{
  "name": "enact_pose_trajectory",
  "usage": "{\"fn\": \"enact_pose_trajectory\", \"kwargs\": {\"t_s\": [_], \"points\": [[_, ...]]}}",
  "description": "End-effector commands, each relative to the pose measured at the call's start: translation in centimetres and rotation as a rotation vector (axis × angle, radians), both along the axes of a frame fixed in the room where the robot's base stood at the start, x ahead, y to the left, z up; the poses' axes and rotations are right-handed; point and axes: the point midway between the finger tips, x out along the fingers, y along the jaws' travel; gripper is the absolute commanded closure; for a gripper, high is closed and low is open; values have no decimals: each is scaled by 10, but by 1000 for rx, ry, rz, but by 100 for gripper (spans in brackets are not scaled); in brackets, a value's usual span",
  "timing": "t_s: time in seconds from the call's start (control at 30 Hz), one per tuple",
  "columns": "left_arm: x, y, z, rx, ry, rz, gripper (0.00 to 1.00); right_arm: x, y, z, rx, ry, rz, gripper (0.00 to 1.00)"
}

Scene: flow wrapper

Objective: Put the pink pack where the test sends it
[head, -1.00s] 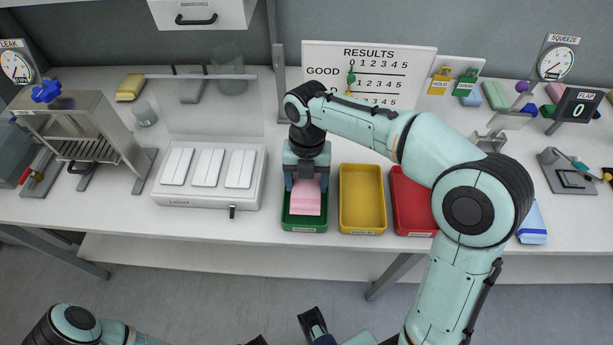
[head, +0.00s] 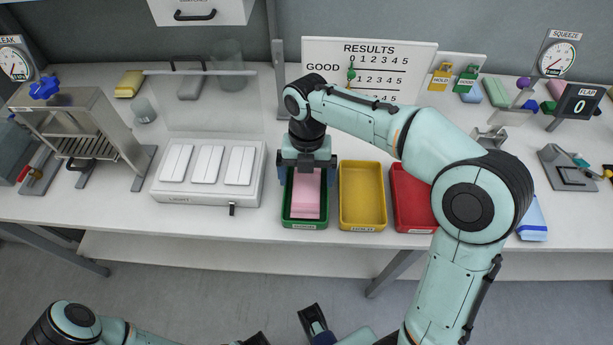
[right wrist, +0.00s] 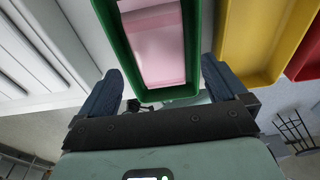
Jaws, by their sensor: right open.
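The pink pack (head: 307,203) lies inside the green tray (head: 304,225), lengthwise along it; its far end is partly hidden by my right gripper. The pack (right wrist: 162,52) and the green tray's rim (right wrist: 117,42) also show in the right wrist view. My right gripper (head: 306,184) is open and empty, above the far part of the green tray, with its fingers apart on either side of the pack. Parts of what looks like my left gripper (head: 287,332) show at the bottom edge of the head view, mostly cut off, so its jaw state is unclear.
A yellow tray (head: 362,196) and a red tray (head: 411,200) stand to the right of the green one, partly behind my arm. A white light box (head: 208,200) stands to the left. The results board (head: 368,70) stands behind. A flap gauge (head: 577,105) reads 0.

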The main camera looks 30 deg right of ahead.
Motion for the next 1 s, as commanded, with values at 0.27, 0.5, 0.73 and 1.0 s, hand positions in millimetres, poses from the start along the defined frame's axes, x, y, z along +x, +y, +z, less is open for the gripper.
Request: {"fn": "enact_pose_trajectory", "kwargs": {"t_s": [0.27,0.5,0.73,1.0], "points": [[-1,0,14,-1,11,-3,57,8,-3,65,2,-7,-1,1],[2,0,25,-1,9,-3,57,12,-6,106,1,-4,2,1],[2,0,28,-2,7,-3,57,13,-7,119,0,-1,1,1],[2,0,28,-2,7,-3,57,12,-7,119,0,-1,1,1]]}}
